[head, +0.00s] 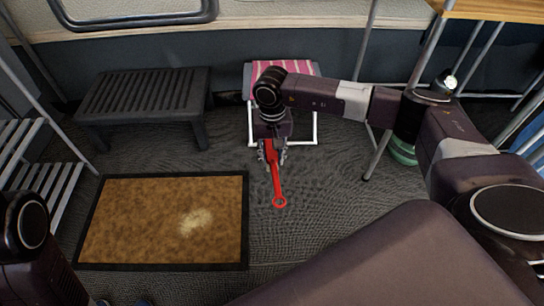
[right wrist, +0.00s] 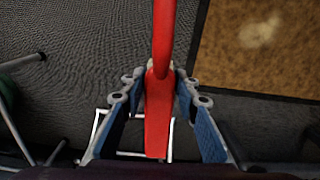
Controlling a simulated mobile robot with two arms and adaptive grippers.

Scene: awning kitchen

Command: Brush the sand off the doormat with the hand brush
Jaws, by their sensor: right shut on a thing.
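The brown doormat (head: 130,215) with a black border lies flat on the floor at the lower left of the head view. A pale patch of sand (head: 195,221) is on its right half. My right gripper (head: 272,153) is shut on the red hand brush (head: 275,178), to the right of the mat and apart from it. The brush's ring end points toward me. In the right wrist view the brush (right wrist: 158,120) sits between the blue-padded fingers (right wrist: 160,85); its bristles cannot be made out. The mat (right wrist: 225,60) and sand (right wrist: 258,32) also show there. My left gripper is not seen.
A dark slatted bench (head: 145,95) stands behind the mat. A pink-striped stool (head: 300,69) with a white frame stands behind my right gripper. White slatted steps (head: 48,190) are at the left. A table's metal legs (head: 385,155) and a green object (head: 402,150) are at the right.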

